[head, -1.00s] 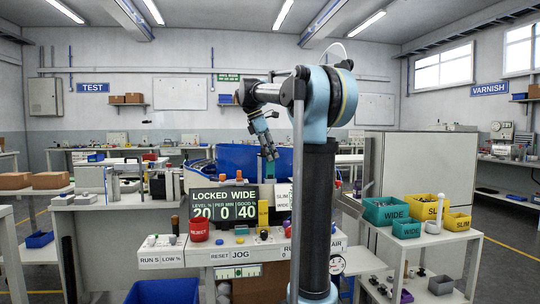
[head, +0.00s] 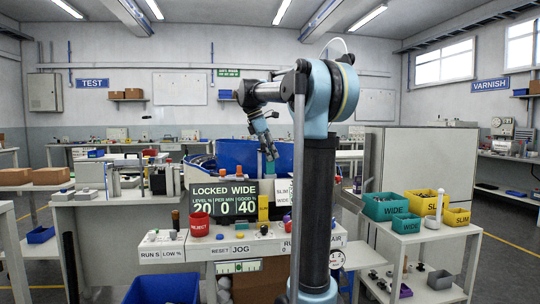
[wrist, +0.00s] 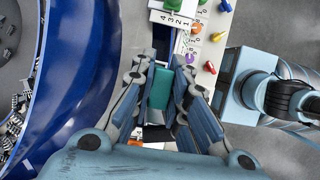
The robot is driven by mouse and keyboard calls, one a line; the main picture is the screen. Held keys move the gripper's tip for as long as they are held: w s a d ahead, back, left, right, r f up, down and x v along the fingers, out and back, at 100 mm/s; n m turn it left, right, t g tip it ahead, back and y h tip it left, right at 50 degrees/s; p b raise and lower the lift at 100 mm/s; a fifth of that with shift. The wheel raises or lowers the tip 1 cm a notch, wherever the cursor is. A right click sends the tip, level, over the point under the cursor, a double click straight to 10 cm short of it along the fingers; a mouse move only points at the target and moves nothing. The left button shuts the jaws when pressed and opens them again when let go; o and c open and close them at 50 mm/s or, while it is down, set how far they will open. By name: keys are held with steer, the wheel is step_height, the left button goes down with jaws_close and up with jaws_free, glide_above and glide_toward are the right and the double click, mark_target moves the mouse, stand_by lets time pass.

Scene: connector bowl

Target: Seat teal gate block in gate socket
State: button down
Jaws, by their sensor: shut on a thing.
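In the wrist view, my gripper (wrist: 163,88) is shut on the teal gate block (wrist: 160,92), with a finger on each side of it. The block lies over a narrow dark channel (wrist: 162,42) between the blue bowl and a pale panel. The gate socket cannot be made out; the block and fingers cover the area beneath. In the head view, my gripper (head: 271,151) points down, in front of the blue bowl (head: 240,158) and above the sign board.
The LOCKED WIDE board (head: 224,198) stands below my gripper. A red REJECT cup (head: 199,224) and buttons sit on the front panel. A numbered white-and-green part (wrist: 174,12) lies ahead of the fingers. Teal WIDE bins (head: 385,207) and yellow SLIM bins (head: 457,217) stand right.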

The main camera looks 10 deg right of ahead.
steer(key=shift+f, duration=0.6)
steer(key=c, duration=1.5)
jaws_free()
steer(key=v, duration=1.1)
steer(key=shift+a+r, duration=0.15)
steer(key=shift+r, duration=0.25)
